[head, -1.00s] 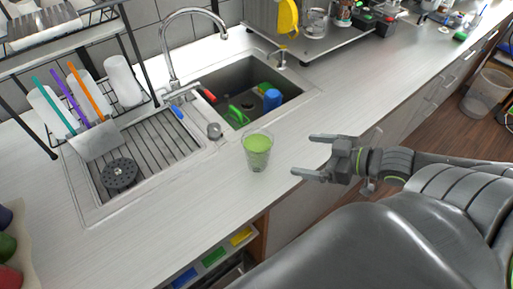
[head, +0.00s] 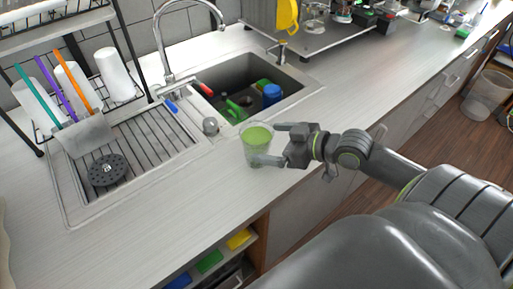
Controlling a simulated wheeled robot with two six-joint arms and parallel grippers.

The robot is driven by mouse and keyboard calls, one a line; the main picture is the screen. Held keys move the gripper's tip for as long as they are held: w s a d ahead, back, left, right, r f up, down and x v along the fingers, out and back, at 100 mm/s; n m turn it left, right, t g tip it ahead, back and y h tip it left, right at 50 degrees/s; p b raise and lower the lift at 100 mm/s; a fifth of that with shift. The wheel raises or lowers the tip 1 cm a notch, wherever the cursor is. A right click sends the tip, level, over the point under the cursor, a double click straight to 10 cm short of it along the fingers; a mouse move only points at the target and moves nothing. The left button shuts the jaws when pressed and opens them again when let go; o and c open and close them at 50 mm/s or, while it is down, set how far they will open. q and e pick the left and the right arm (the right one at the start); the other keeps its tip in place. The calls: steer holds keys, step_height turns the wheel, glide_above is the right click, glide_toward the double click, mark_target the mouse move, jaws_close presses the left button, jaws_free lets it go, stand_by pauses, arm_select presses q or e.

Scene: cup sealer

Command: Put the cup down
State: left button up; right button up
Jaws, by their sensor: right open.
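A clear cup with green contents (head: 257,143) stands upright on the pale counter (head: 190,215), in front of the sink. My right gripper (head: 270,144) is open at the cup's right side. One finger reaches by the cup's rim at the back and the other lies across its lower front, so the cup is partly between them. Whether the fingers touch the cup I cannot tell. My left gripper is not in view.
The sink (head: 250,85) holds green and blue items, with a faucet (head: 165,50) behind it. A drainboard (head: 135,145) and a rack with white cups (head: 118,75) are at left. The front counter is clear.

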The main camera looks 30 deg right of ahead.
mark_target(246, 138)
steer(key=shift+p+x, duration=0.45)
steer(key=shift+x, duration=1.6)
steer(key=shift+w+a+f, duration=0.15)
steer(key=shift+w+a, duration=0.05)
steer(key=shift+w, duration=0.35)
steer(key=c, duration=1.4)
